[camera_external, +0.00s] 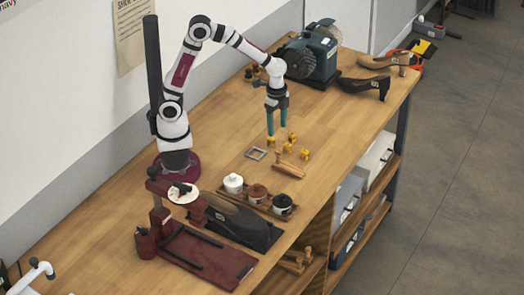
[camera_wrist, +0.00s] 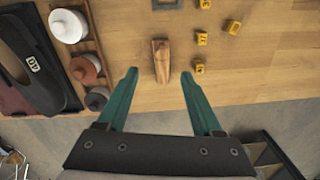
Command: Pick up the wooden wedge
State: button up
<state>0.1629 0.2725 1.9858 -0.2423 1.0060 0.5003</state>
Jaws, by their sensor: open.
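The wooden wedge (camera_wrist: 161,62) is a small brown wooden piece lying on the bench. In the wrist view it appears between my fingertips, its long side running roughly up and down the picture. In the external view the wedge (camera_external: 289,167) lies to the right of the grey square frame. My gripper (camera_external: 277,131) has green fingers pointing down and hangs above the bench. In the wrist view my gripper (camera_wrist: 158,75) is open, with nothing held. The fingers look apart from the wedge, but the exact height above it is hard to tell.
Several yellow numbered cubes (camera_wrist: 201,39) lie close to the right of the wedge in the wrist view. A tray (camera_external: 252,206) with three lidded jars stands nearby. A grey square frame (camera_external: 256,154) lies flat. A bench grinder (camera_external: 312,55) and shoes (camera_external: 366,85) stand farther back.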

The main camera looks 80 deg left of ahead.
aim_at(279, 150)
jog(key=f, duration=1.2)
jog(key=shift+w+a+f, duration=0.15)
jog(key=shift+w+f, duration=0.15)
jog(key=shift+w, duration=0.1)
grip_shut()
